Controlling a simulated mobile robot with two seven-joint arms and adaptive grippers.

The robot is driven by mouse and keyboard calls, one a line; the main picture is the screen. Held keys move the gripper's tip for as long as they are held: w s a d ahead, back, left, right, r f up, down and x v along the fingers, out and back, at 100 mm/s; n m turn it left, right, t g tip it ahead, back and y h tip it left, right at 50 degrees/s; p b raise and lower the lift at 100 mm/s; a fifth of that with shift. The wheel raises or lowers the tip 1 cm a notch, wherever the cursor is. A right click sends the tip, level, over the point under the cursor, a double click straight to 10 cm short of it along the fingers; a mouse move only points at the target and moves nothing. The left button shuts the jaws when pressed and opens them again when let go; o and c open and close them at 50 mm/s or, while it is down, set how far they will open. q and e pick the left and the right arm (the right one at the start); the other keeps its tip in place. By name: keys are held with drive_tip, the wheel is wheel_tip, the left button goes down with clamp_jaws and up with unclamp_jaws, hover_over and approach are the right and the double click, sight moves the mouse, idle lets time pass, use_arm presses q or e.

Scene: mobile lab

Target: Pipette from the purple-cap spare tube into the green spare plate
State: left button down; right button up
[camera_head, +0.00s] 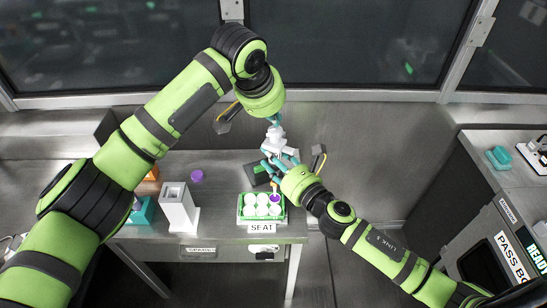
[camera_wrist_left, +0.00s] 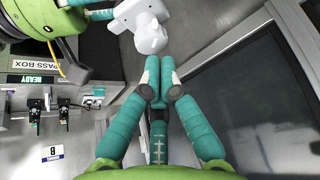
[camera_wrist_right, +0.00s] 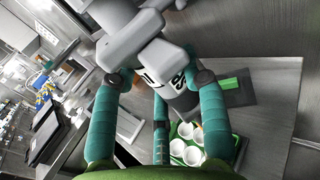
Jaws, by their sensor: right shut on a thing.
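My right gripper (camera_head: 280,166) is shut on a white-and-grey pipette (camera_head: 272,143), also large in the right wrist view (camera_wrist_right: 150,50). The pipette is above the green plate (camera_head: 240,216), its lower end over the plate's rear right. The plate holds several white wells, and the rear right one looks purple (camera_head: 275,198). White wells (camera_wrist_right: 186,146) also show in the right wrist view. My left gripper (camera_wrist_left: 158,84) is shut and empty, fingertips together, close to the pipette's top (camera_wrist_left: 150,35). A purple cap (camera_head: 197,176) lies on the table. I cannot make out the tube.
A white block with openings on top (camera_head: 176,207) stands left of the plate. A teal box (camera_head: 143,212) and an orange item (camera_head: 152,173) are farther left. A dark flat device with a green mark (camera_head: 255,175) lies behind the plate. Windows and a wall close off the back.

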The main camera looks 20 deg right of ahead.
use_arm(q)
drive_tip(key=shift+r, duration=1.9)
drive_tip(key=s+a, duration=0.8)
drive_tip(key=s, duration=0.2)
drive_tip(key=shift+r, duration=0.15)
use_arm(e)
drive_tip(key=shift+r, duration=0.15)
